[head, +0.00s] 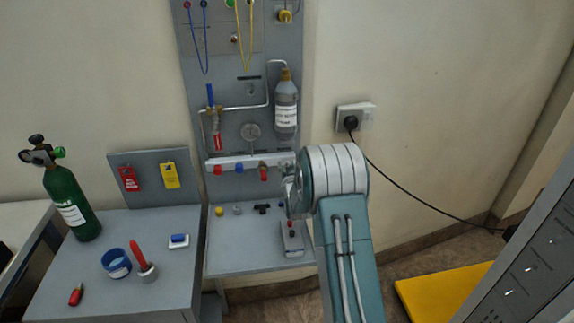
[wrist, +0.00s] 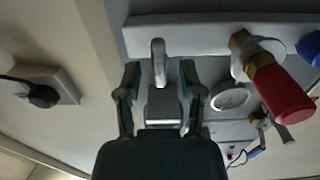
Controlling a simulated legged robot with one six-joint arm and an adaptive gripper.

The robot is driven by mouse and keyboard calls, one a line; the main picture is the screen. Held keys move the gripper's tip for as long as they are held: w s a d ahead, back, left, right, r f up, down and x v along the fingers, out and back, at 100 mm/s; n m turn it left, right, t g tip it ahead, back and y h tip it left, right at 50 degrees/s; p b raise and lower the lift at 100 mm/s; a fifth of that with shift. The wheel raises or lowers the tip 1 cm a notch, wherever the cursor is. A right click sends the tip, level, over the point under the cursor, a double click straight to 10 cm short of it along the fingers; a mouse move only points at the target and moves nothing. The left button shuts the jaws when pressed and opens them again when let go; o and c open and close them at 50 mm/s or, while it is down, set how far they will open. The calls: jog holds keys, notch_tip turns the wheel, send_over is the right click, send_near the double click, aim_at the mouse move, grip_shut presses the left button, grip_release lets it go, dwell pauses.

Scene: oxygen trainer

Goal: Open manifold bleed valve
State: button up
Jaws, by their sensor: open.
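The white manifold bar (head: 240,161) is fixed low on the grey wall panel, and it also crosses the top of the wrist view (wrist: 205,35). A small grey lever (wrist: 158,50) hangs at the bar near its end; it looks like the bleed valve, though no label shows. My gripper (wrist: 160,70) is open, with one finger on each side of the lever. I see no clear contact between fingers and lever. In the head view my gripper (head: 289,188) is at the manifold's right end, and my wrist hides the lever.
A red-capped brass valve (wrist: 280,90) is close right of my gripper in the wrist view, with a blue one (wrist: 312,45) beyond. A shelf (head: 250,260) with small parts lies below. A plugged socket (head: 355,117) is right.

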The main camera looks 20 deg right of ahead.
jog(key=shift+w+d, duration=0.1)
jog(key=shift+w, duration=0.3)
grip_shut()
